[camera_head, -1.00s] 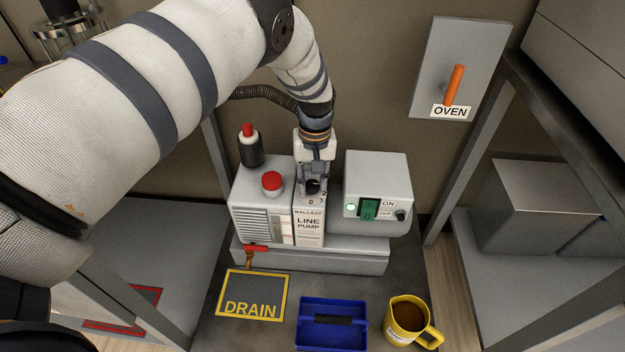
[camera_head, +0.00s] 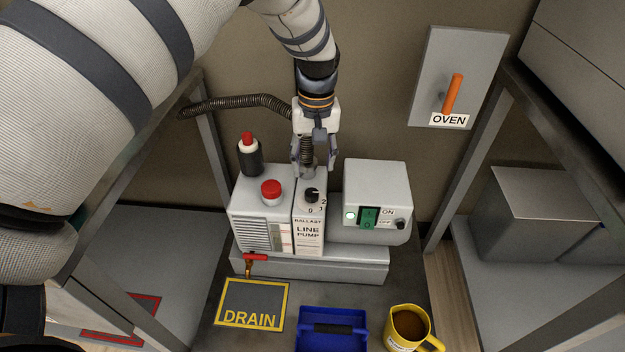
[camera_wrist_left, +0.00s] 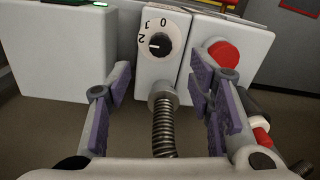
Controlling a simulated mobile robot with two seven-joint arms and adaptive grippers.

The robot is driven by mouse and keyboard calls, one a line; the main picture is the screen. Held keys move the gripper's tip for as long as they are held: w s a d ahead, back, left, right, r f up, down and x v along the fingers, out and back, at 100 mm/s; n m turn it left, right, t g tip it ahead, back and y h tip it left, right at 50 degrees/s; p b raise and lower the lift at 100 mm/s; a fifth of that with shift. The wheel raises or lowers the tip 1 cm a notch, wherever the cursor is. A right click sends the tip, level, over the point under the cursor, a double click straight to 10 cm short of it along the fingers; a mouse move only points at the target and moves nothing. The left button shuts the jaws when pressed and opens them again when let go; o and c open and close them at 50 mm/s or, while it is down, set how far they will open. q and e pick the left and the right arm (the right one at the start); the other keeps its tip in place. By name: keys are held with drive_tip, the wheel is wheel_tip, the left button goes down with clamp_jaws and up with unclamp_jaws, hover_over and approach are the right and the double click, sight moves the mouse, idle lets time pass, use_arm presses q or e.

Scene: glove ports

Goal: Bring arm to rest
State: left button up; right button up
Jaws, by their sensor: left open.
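My left gripper (camera_head: 314,168) is open and empty, above and behind the line pump's ballast block. Its two fingers stand apart in the left wrist view (camera_wrist_left: 160,100), on either side of the corrugated hose (camera_wrist_left: 163,130), without visibly gripping it. The line pump (camera_head: 309,236) is a grey machine on the floor plate. Its black ballast knob (camera_head: 311,194) has a scale with 0 and 2 readable; the knob also shows in the left wrist view (camera_wrist_left: 159,41), in front of the fingers and apart from them. My right gripper is not in view.
A red-capped bottle (camera_head: 250,158) and red cap (camera_head: 271,190) are at the pump's left. The switch box (camera_head: 375,190) glows green. A blue tray (camera_head: 331,318), yellow mug (camera_head: 409,325) and DRAIN plate (camera_head: 251,303) lie in front. The OVEN lever (camera_head: 453,92) is on the wall; frame posts flank the space.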

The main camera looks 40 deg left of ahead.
use_arm(q)
drive_tip(key=shift+r, duration=1.4)
